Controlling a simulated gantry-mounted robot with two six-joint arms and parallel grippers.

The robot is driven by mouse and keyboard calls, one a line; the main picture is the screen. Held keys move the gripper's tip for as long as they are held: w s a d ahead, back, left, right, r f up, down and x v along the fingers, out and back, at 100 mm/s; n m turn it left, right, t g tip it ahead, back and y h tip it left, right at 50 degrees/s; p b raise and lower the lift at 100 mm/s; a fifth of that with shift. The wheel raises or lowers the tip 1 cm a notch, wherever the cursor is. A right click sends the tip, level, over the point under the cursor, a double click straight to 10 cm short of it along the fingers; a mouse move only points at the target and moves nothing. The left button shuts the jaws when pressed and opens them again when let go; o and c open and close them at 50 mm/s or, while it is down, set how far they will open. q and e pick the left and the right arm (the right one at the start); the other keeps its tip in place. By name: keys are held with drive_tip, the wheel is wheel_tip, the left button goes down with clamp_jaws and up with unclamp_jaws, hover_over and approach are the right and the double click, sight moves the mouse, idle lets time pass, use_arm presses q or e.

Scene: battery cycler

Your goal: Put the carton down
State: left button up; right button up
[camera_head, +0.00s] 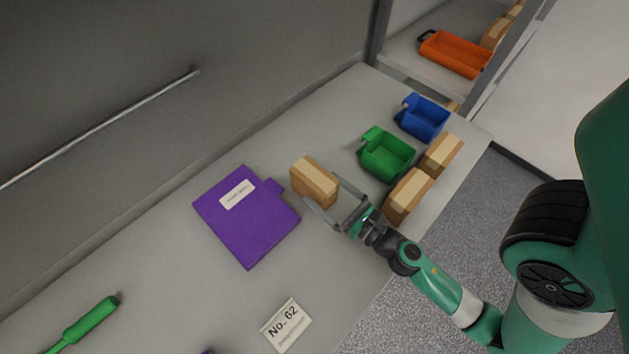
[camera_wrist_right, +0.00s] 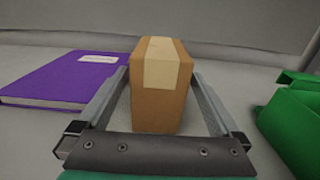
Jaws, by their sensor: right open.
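A brown carton (camera_head: 313,182) with a pale tape strip stands on the grey bench top, between the purple binder and the green bin. It also shows in the right wrist view (camera_wrist_right: 160,100). My right gripper (camera_head: 327,203) is open, with one finger on each side of the carton. In the right wrist view gaps show between the carton and both fingers (camera_wrist_right: 160,115). The carton's underside is hidden. My left gripper is not in view.
A purple binder (camera_head: 245,222) lies left of the carton. A green bin (camera_head: 387,155), a blue bin (camera_head: 422,118) and two more cartons (camera_head: 408,195) (camera_head: 441,154) stand to the right. A "No. 62" card (camera_head: 287,325) and a green-handled tool (camera_head: 92,321) lie nearer. An orange tray (camera_head: 454,54) sits on a shelf.

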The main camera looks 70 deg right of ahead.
sight(314, 181)
drive_tip(key=x, duration=0.1)
drive_tip(key=p+x, duration=0.1)
drive_tip(key=x, duration=0.2)
drive_tip(key=shift+w+r, duration=0.1)
drive_tip(key=shift+r, duration=0.15)
drive_tip(key=shift+f, duration=0.1)
drive_tip(key=c, duration=1.5)
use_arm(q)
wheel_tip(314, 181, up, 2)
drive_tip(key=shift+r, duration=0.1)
